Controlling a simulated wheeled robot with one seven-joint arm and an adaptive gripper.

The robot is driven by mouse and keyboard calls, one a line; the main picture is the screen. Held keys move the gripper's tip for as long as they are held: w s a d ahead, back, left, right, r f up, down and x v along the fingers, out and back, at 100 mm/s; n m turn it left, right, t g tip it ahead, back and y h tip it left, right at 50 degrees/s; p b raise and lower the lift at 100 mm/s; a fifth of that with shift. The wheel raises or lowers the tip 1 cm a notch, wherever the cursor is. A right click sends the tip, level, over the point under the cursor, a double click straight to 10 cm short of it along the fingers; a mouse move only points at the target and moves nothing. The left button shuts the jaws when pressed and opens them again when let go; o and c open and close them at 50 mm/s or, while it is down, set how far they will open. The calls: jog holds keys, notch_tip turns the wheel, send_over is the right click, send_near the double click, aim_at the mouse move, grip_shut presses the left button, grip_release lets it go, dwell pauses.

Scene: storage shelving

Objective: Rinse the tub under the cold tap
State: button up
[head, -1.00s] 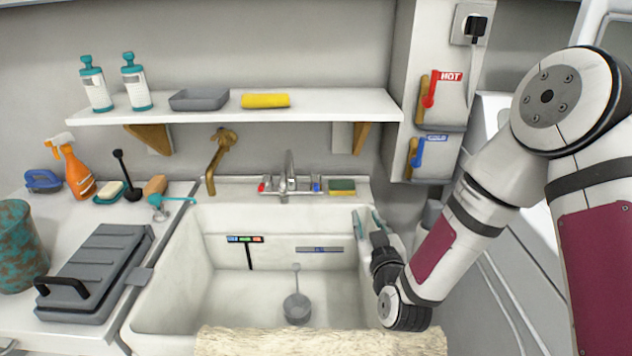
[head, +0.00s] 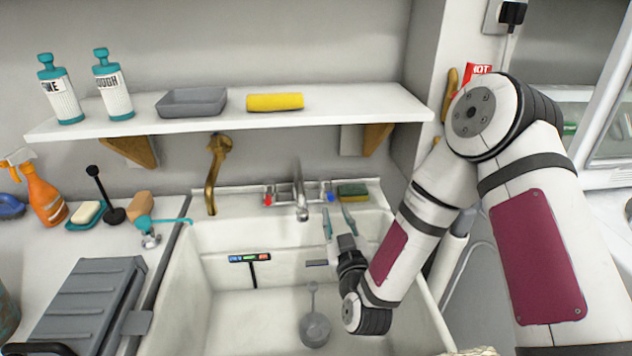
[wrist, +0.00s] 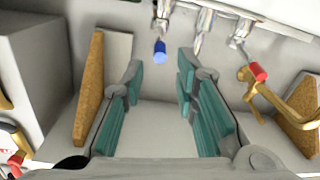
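My gripper (head: 338,221) is open and empty, over the back right of the sink, just in front of the taps. In the wrist view its teal-padded fingers (wrist: 161,78) stand apart. The blue-marked cold tap handle (head: 330,197) is at the right of the chrome tap set. In the wrist view the blue handle (wrist: 159,51) lies just beyond the gap between the fingertips, with no clear contact. A shallow grey tub (head: 192,102) stands on the shelf. A round grey pan with a handle (head: 314,328) lies in the sink. The tap spout (head: 300,205) is between the handles.
The red-marked handle (head: 268,198) is left of the spout. A green-and-yellow sponge (head: 352,192) lies on the right ledge. A brass pipe (head: 214,175) hangs left of the taps. The shelf (head: 300,115) overhangs behind. The white sink (head: 205,300) is mostly clear.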

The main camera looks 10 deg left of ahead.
aim_at(328, 187)
jog(key=b+x, duration=0.1)
jog(key=x, duration=1.2)
jog(key=shift+w+a, duration=0.2)
jog(key=shift+w, duration=0.1)
grip_shut()
